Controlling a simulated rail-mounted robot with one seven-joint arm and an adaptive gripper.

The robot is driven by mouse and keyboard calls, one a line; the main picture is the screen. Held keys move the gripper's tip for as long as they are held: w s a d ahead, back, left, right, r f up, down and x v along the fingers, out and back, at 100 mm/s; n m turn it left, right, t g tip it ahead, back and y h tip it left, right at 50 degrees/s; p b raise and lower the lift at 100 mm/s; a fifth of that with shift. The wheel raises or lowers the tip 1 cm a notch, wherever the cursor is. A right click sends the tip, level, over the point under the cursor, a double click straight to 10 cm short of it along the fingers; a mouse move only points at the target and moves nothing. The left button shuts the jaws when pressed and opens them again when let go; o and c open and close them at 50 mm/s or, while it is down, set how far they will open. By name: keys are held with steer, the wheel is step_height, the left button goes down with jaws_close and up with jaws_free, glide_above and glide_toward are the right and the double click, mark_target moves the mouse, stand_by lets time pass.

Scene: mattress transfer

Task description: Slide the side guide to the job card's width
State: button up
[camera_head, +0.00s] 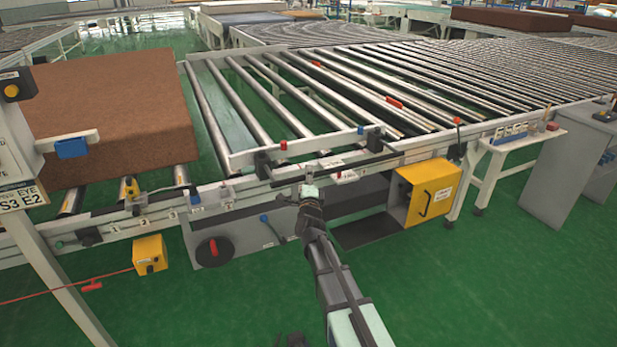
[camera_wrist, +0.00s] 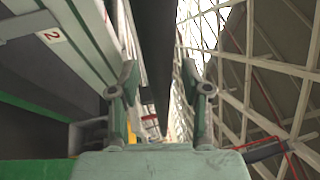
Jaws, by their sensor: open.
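My gripper (camera_head: 309,190) is just below this bar. In the wrist view my gripper (camera_wrist: 160,95) is open, and a dark bar (camera_wrist: 155,50) runs between and beyond its two fingers. I cannot tell whether they touch it. A small white card with red marks (camera_head: 346,176) sits beside the bar; I cannot read it or tell whether it is the job card.
A brown mattress block (camera_head: 115,115) lies on rollers at the left. A yellow box (camera_head: 424,191) hangs under the conveyor right of my arm. A red-handled dark disc (camera_head: 213,251) and another yellow box (camera_head: 150,254) are at the left.

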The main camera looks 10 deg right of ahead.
jaws_close()
steer(key=w, duration=0.2)
steer(key=w+a, duration=0.1)
steer(key=w, duration=0.2)
steer(key=shift+a, duration=0.1)
jaws_free()
steer(key=shift+s, duration=0.1)
steer(key=v, duration=1.2)
